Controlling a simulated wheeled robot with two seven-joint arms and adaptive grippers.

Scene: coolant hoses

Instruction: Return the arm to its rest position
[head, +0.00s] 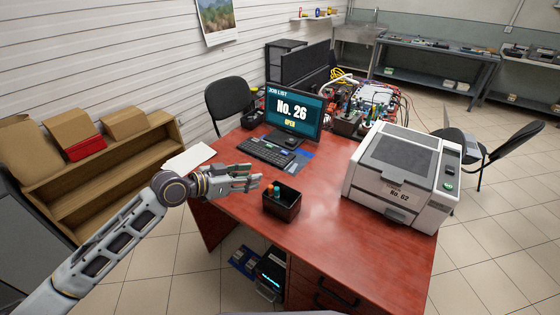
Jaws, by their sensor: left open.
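My left arm reaches in from the lower left, and its gripper (252,177) hangs over the left front part of the red desk (330,240). The gripper is open, its fingers pointing right, with nothing seen between them. It is just left of a small dark box (282,208) that holds small orange and teal items. My right gripper is not in view. No coolant hose can be made out with certainty in this view.
A monitor (293,110) reading "No. 26 OPEN" and a keyboard (265,152) stand behind the gripper. A white printer-like machine (403,175) labelled No. 62 is on the right. A wooden shelf (100,178) with cardboard boxes stands left. The desk's front middle is clear.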

